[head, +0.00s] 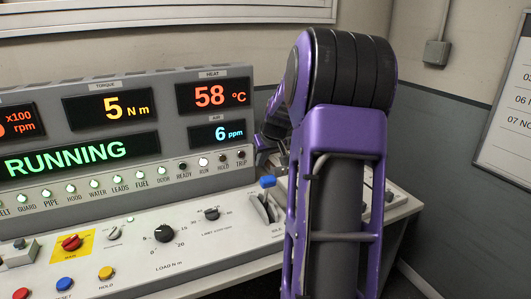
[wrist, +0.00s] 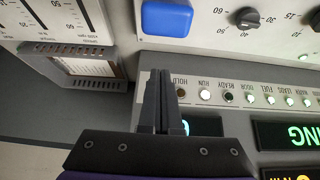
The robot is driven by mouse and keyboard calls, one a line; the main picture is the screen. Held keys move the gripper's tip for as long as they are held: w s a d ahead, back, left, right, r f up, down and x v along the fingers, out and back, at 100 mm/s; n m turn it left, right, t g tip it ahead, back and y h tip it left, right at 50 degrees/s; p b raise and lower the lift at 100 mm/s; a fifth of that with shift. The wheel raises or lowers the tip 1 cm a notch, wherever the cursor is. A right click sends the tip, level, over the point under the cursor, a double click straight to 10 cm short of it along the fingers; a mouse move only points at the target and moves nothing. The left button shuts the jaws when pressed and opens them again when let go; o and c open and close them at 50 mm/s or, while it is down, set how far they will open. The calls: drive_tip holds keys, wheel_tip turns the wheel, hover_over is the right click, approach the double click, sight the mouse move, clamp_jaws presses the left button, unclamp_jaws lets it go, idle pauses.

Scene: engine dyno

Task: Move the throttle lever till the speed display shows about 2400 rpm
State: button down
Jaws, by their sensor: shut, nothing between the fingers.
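The throttle lever (head: 267,182) has a blue knob and stands in a slotted quadrant at the right end of the sloping panel. Its blue knob (wrist: 166,18) is at the top of the wrist view. My gripper (wrist: 161,75) is shut and empty, its dark fingertips pointing toward the knob with a visible gap between. In the head view my purple arm hides the fingers. The speed display (head: 18,122) is cut off at the left edge; only part of an orange digit and "x100 rpm" show, so its reading cannot be told.
The console shows torque 5 N m (head: 109,107), heat 58 °C (head: 213,95), and a green RUNNING display (head: 80,155). A load knob (head: 164,233), a red knob (head: 72,242) and coloured buttons lie left of the lever. A grey wall stands right.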

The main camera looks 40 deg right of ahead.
sight(268, 176)
drive_tip(key=shift+s+a+f, duration=0.2)
drive_tip(key=shift+s+f, duration=0.25)
drive_tip(key=shift+s, duration=0.4)
drive_tip(key=shift+s+a+f, duration=0.15)
drive_tip(key=shift+s+f, duration=0.3)
drive_tip(key=shift+s, duration=0.35)
drive_tip(key=shift+f+b, duration=0.1)
drive_tip(key=shift+b, duration=0.25)
drive_tip(key=shift+s+a+f+b, duration=0.15)
drive_tip(key=shift+s+f+b, duration=0.05)
drive_tip(key=shift+s+b, duration=0.45)
drive_tip(key=shift+s+r, duration=0.1)
drive_tip(key=shift+r, duration=0.1)
